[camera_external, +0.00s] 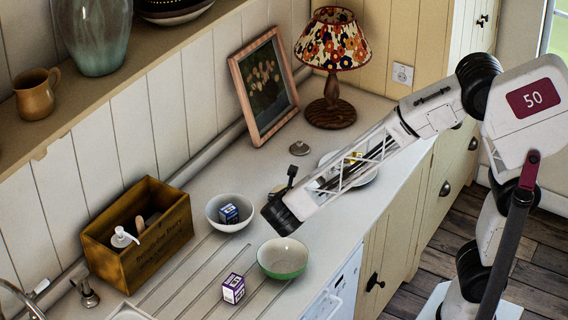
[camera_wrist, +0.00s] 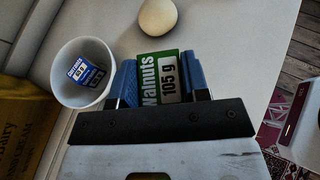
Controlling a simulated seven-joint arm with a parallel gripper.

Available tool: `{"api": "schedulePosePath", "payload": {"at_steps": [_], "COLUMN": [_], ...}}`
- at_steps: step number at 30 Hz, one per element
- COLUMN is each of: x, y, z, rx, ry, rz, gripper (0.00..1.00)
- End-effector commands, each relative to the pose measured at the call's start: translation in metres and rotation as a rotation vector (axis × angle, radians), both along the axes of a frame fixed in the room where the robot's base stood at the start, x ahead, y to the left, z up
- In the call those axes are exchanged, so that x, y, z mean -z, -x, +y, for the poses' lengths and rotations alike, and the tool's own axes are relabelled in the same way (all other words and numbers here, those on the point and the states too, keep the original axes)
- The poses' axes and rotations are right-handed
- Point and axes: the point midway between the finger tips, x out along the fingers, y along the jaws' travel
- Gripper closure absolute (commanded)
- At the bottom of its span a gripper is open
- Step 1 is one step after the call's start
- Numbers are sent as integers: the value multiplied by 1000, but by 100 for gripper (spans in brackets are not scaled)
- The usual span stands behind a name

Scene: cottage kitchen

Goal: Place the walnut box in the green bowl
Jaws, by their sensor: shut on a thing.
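The walnut box (camera_wrist: 164,78), green and white with "Walnuts 105 g" on it, is between the blue fingers of my gripper (camera_wrist: 158,82) in the wrist view. My gripper is shut on it. In the external view the dark end of my arm is above the counter, up and left of the green bowl; the fingers and the walnut box are hidden there. The green bowl (camera_external: 283,258), green outside and pale inside, stands on the counter near its front edge and looks empty. I cannot make it out in the wrist view.
A white bowl (camera_external: 229,212) holds a blue box (camera_external: 228,214); both show left of my gripper in the wrist view. A purple-and-white box (camera_external: 233,288) lies near the green bowl. A wooden crate (camera_external: 135,235) is at left. A pale round thing (camera_wrist: 158,17) lies beyond my fingers.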

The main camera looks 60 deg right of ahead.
Motion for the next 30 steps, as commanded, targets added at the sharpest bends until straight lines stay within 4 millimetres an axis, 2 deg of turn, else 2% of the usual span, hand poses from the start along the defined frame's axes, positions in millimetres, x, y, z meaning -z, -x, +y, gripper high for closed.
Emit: {"api": "schedulePosePath", "payload": {"at_steps": [3,15,21,30], "x": [-4,-18,-22,-23], "y": [10,44,56,60], "z": [24,89,106,112], "rx": [-53,-208,-252,-267], "ry": [1,2,2,3], "rz": [0,-1,-1,-1], "gripper": [84,84,84,84]}}
